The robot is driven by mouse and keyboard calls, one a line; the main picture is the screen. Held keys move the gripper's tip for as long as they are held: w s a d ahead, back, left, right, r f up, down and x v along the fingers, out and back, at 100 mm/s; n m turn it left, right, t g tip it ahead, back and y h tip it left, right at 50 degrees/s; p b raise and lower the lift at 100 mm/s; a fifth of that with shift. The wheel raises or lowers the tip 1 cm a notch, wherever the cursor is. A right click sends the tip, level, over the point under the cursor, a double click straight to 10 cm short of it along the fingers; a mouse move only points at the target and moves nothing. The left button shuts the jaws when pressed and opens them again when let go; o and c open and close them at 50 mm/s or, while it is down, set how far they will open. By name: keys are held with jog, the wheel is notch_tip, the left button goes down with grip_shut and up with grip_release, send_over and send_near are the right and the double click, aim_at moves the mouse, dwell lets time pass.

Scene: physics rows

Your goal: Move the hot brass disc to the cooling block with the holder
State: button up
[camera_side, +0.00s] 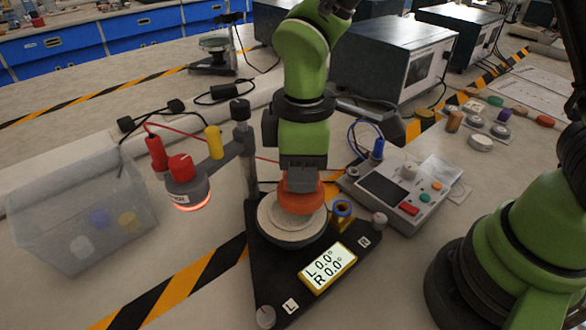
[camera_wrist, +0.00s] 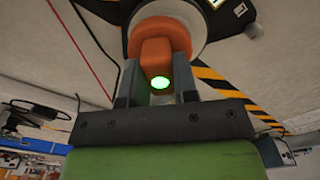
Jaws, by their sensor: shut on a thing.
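My gripper (camera_side: 302,178) points down and is shut on the upright grip of an orange holder (camera_side: 301,200). In the wrist view my gripper (camera_wrist: 156,75) has one finger on each side of the holder's grip (camera_wrist: 162,56), which shows a green light. The holder's round orange base is over a pale round plate (camera_side: 276,229) on a black base; I cannot tell whether they touch. The plate also shows in the wrist view (camera_wrist: 192,20). I cannot make out a brass disc or a cooling block; anything under the holder is hidden.
The black base (camera_side: 270,275) carries a display (camera_side: 328,266) reading L 0.0°, R 0.0°. A control box (camera_side: 405,190) stands right, a clear bin (camera_side: 75,225) left.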

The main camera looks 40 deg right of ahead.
jog(key=d, duration=0.2)
jog(key=s+d, duration=0.1)
jog(key=d, duration=0.1)
jog(key=shift+d, duration=0.2)
jog(key=s+d+f, duration=0.1)
jog(key=d+f, duration=0.1)
jog(key=d, duration=0.4)
jog(key=shift+s+f, duration=0.2)
jog(key=shift+f, duration=0.05)
dwell(0.5)
jog(key=shift+s+d, duration=0.2)
jog(key=shift+d, duration=0.75)
jog(key=shift+s+d, duration=0.25)
jog(key=shift+d, duration=0.7)
jog(key=shift+s+d, duration=0.2)
jog(key=shift+d, duration=0.75)
jog(key=s+d, duration=0.1)
jog(key=d, duration=0.5)
jog(key=shift+s, duration=0.2)
